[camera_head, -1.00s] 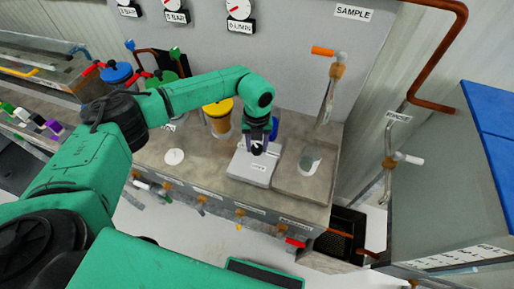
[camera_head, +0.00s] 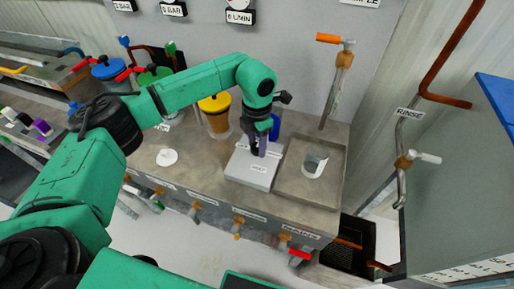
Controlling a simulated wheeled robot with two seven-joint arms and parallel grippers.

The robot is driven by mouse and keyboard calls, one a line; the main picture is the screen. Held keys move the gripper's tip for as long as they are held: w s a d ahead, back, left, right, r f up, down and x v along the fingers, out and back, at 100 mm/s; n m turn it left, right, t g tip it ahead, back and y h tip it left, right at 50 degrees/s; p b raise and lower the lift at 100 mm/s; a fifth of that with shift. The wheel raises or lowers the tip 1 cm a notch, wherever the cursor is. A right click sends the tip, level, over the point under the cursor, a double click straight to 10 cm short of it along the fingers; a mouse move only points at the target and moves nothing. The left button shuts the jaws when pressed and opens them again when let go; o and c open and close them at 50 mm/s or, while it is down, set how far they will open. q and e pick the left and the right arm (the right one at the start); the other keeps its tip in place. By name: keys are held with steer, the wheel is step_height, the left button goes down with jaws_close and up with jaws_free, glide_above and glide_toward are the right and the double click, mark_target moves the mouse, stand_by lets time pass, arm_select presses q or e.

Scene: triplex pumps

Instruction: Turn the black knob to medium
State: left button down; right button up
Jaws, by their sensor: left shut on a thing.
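My left gripper (camera_head: 259,148) points down over the light grey box (camera_head: 240,172) on the bench, its purple-grey fingers shut on the black knob. The black knob (camera_head: 254,151) is on top of the box and is mostly hidden by the fingers. The box has a small label on its front top edge, too small to read, so I cannot tell the knob's setting. My right gripper is not in view.
A tray with a clear beaker (camera_head: 314,163) stands to the right of the box. A yellow-lidded container (camera_head: 216,114) and a blue object (camera_head: 275,126) are behind it. A white disc (camera_head: 167,157) lies to the left. Orange-handled valves line the bench front.

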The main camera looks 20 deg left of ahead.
arm_select(q)
steer(key=m+b, duration=0.2)
steer(key=m, duration=0.1)
steer(key=shift+m, duration=0.4)
steer(key=m+b, duration=0.1)
steer(key=m, duration=0.2)
steer(key=shift+m, duration=0.3)
steer(key=m+b, duration=0.1)
steer(key=m, duration=0.2)
steer(key=shift+r+m+b, duration=0.1)
steer(key=shift+m+b, duration=0.5)
steer(key=shift+m, duration=0.9)
steer(key=shift+r+m, duration=0.1)
steer(key=shift+m, duration=0.2)
steer(key=shift+w, duration=0.1)
steer(key=shift+c, duration=1.8)
jaws_free()
